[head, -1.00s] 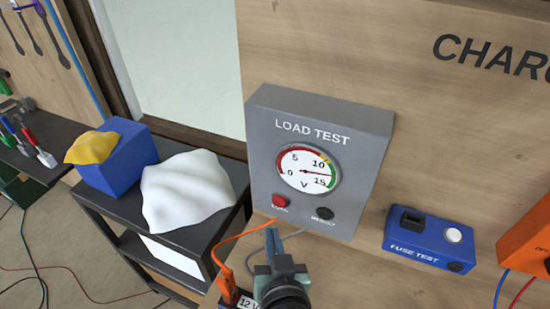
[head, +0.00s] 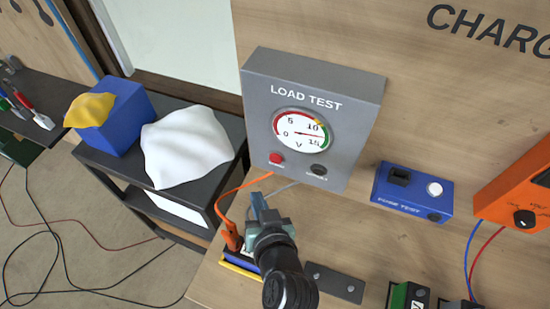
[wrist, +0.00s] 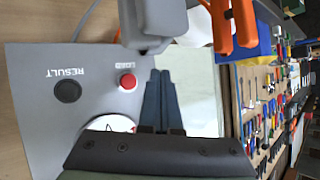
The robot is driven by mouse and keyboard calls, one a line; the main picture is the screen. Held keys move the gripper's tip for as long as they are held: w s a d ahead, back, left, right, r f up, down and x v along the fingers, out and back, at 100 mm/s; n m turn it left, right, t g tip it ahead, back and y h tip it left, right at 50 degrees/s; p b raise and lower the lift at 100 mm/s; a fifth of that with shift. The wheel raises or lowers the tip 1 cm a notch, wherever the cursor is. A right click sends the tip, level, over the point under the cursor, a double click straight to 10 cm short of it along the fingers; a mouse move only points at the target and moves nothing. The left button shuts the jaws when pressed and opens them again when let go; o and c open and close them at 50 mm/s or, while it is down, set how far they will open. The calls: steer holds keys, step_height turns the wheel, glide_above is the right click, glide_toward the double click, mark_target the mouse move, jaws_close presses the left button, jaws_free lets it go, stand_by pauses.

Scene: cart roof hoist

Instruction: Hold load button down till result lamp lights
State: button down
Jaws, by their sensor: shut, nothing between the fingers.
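The grey load test box (head: 352,110) stands against the wooden panel, with a round dial (head: 300,135) whose needle points right, between 10 and 15. Its red load button (head: 276,158) is below the dial on the left, and also shows in the wrist view (wrist: 127,82). The result lamp (head: 318,170) is dark, also in the wrist view (wrist: 67,91). My gripper (head: 256,197) is shut and empty, below and slightly left of the load button in the head view. In the wrist view its fingertips (wrist: 160,72) lie beside the button, apparently apart from it.
An orange clamp (head: 231,236) with an orange cable is close left of my gripper; a grey clamp (wrist: 150,20) shows in the wrist view. A blue fuse test box (head: 410,208) and an orange unit (head: 515,190) are right. A cart (head: 225,135) with a white cloth stands left.

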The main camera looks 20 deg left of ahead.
mark_target(270, 160)
steer(key=w+b, duration=0.1)
steer(key=w, duration=0.6)
steer(key=shift+d, duration=0.15)
steer(key=shift+w+b, duration=0.2)
steer(key=shift+b, duration=0.1)
stand_by(1.6)
steer(key=shift+w, duration=0.3)
steer(key=shift+w, duration=0.4)
stand_by(4.6)
